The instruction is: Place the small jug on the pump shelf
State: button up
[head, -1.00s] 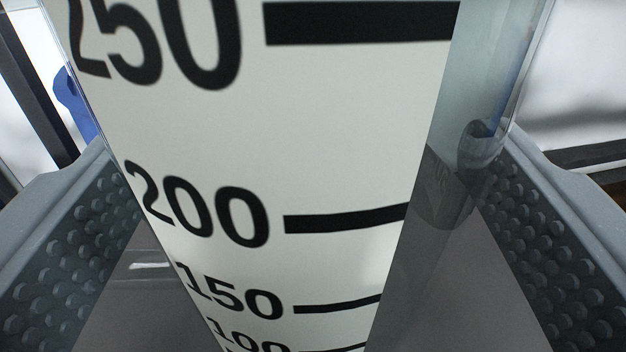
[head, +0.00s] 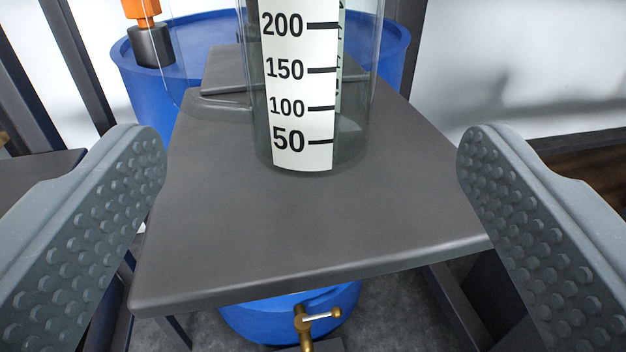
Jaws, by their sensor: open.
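The small jug (head: 300,90) is a clear vessel with a white printed scale and a handle on its left side. It stands upright on a dark grey shelf (head: 300,230), towards the shelf's back half. Its top is cut off by the upper edge of the view. My gripper (head: 312,150) is open, with one studded finger on each side of the picture. The fingers are wide apart, nearer to me than the jug, and neither touches it.
A blue drum (head: 145,85) stands behind the shelf, with an orange and black fitting (head: 150,40) at its upper left. Below the shelf's front edge are another blue vessel (head: 250,318) and a brass tap (head: 304,325). Dark posts (head: 75,60) stand at left. The shelf's front is clear.

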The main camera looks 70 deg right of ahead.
jog(key=shift+v, duration=1.15)
